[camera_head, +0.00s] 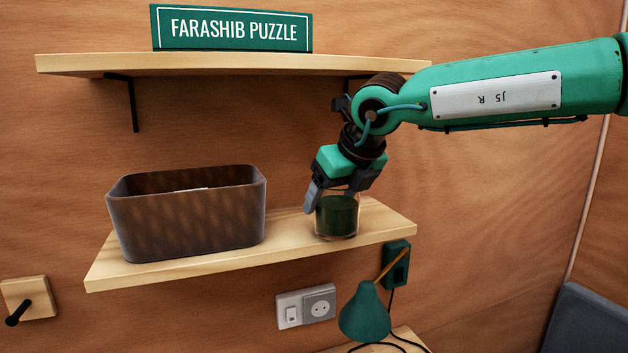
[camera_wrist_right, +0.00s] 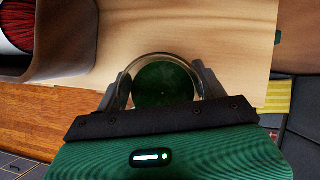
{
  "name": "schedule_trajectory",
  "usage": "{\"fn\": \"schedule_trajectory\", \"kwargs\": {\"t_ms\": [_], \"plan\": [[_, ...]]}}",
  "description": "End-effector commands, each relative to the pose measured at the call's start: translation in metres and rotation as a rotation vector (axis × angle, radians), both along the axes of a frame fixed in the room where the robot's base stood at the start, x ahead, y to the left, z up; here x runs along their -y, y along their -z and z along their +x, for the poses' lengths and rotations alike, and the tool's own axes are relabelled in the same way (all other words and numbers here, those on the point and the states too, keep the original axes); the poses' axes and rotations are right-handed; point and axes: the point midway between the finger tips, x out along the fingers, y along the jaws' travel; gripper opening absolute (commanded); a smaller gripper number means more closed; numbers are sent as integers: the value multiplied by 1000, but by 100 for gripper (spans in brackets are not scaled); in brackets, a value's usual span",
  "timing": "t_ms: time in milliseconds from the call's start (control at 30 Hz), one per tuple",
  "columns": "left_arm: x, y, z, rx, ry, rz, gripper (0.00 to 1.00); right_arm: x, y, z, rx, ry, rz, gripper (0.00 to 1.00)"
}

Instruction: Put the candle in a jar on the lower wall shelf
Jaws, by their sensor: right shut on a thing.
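The candle in a jar (camera_head: 337,216) is a clear glass with dark green content. It is upright at the right part of the lower wall shelf (camera_head: 288,240), and its base appears to touch the shelf top. My right gripper (camera_head: 335,200) comes from above and is shut on the jar. In the right wrist view the jar (camera_wrist_right: 165,84) sits between the two fingers (camera_wrist_right: 162,92), over the pale wood of the shelf (camera_wrist_right: 235,45). My left gripper is in neither view.
A dark brown bin (camera_head: 190,222) fills the left part of the lower shelf; the wrist view shows something red inside it. The upper shelf (camera_head: 230,66) carries a green "FARASHIB PUZZLE" box (camera_head: 232,29). A green lamp (camera_head: 365,314) and a socket (camera_head: 319,303) are below.

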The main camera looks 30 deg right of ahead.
Motion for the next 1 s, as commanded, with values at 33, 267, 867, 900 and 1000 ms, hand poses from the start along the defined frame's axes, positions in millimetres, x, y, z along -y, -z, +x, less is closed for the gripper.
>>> {"fn": "schedule_trajectory", "kwargs": {"t_ms": [33,267,867,900,1000], "plan": [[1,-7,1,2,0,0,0,0,-3,7,-2,1,-1,35],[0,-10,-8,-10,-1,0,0,0,-2,21,1,0,0,35],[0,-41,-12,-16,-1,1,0,-1,5,58,1,-1,0,35],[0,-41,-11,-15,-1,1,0,-1,5,58,1,-1,0,35],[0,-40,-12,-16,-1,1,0,-1,5,58,2,-1,1,35]]}}
